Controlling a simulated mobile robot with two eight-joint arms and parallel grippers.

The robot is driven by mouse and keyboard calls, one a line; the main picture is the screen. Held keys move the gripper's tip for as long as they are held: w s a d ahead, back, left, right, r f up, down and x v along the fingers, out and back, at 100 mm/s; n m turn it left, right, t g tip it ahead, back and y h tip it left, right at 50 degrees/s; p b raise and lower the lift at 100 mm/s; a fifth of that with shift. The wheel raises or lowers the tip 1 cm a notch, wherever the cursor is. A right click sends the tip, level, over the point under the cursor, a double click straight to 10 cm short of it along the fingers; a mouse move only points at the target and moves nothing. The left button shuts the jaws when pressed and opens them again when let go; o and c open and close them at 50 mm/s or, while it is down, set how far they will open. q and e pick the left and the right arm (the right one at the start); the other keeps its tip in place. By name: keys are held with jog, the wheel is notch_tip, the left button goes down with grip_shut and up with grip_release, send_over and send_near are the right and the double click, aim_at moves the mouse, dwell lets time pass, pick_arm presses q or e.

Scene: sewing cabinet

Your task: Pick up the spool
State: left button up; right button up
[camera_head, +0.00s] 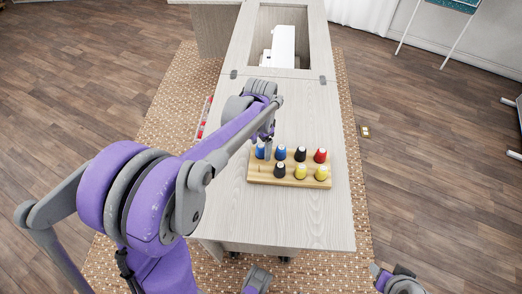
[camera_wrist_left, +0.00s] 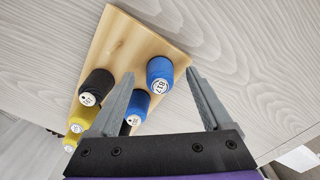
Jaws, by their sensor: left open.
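Spools of thread stand upright on a wooden rack (camera_head: 288,183) on the table: blue, black, red and yellow ones. My left gripper (camera_head: 268,150) is at the rack's far left corner, by the blue spools. In the left wrist view my left gripper (camera_wrist_left: 162,98) is open, with a blue spool (camera_wrist_left: 160,70) marked 817 showing between its fingers, seen from above. Whether the fingers touch it I cannot tell. A second blue spool (camera_wrist_left: 138,100) is close beside the left-hand finger. My right gripper does not clearly show.
Black (camera_head: 300,154), red (camera_head: 320,155) and yellow (camera_head: 321,172) spools stand close by on the rack. One peg at its front left is bare. A white machine (camera_head: 283,45) sits in the table's recess. The table (camera_head: 290,220) in front of the rack is clear.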

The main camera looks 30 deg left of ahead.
aim_at(261, 147)
pick_arm(q)
jog(key=shift+f, duration=0.7)
grip_shut()
jog(key=shift+r, duration=0.1)
notch_tip(261, 147, up, 10)
jog(key=shift+f+p, duration=0.1)
jog(key=shift+p, duration=0.45)
